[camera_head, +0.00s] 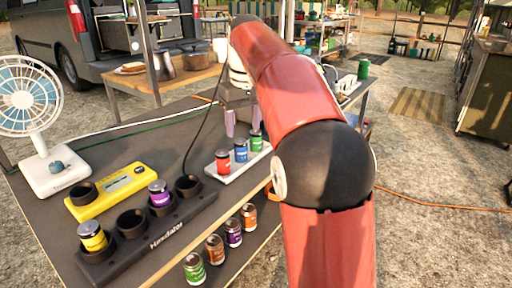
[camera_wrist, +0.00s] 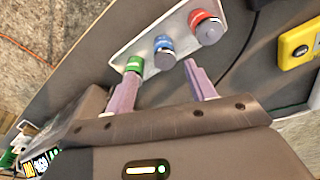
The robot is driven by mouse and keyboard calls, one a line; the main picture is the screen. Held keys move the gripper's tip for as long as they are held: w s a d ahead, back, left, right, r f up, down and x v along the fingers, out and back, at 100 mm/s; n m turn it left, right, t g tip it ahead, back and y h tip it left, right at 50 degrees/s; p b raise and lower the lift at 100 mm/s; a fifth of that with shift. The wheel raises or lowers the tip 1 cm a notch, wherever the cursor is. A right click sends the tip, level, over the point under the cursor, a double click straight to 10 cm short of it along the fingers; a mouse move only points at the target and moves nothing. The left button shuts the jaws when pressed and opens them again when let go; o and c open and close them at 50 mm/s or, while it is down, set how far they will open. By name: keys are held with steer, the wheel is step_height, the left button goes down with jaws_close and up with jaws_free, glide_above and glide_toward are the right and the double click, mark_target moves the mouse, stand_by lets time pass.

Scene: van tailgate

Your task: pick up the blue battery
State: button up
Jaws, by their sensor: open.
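The blue battery (camera_head: 241,150) stands upright on a light tray (camera_head: 223,168), between a red battery (camera_head: 223,161) and a green battery (camera_head: 256,140). In the wrist view the blue battery (camera_wrist: 164,52) shows just beyond the fingertips, between the red battery (camera_wrist: 206,27) and the green battery (camera_wrist: 134,65). My gripper (camera_wrist: 160,74) is open and empty. One finger appears close to the green battery; I cannot tell whether it touches. In the head view the gripper (camera_head: 242,122) is behind the batteries, its fingers pointing down.
A black holder (camera_head: 165,229) with purple and yellow batteries, a yellow tester (camera_head: 112,190) and a fan (camera_head: 40,130) are to the left. Several batteries stand on a lower shelf. A cable (camera_head: 199,125) hangs near the tray.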

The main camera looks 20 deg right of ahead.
mark_target(240, 140)
steer(key=f, duration=0.2)
steer(key=f+b, duration=0.1)
steer(key=f, duration=0.2)
steer(key=a+f, duration=0.1)
steer(key=f, duration=0.1)
steer(key=shift+w+f, duration=0.15)
steer(key=shift+w, duration=0.1)
steer(key=c, duration=1.1)
steer(key=shift+r, duration=0.2)
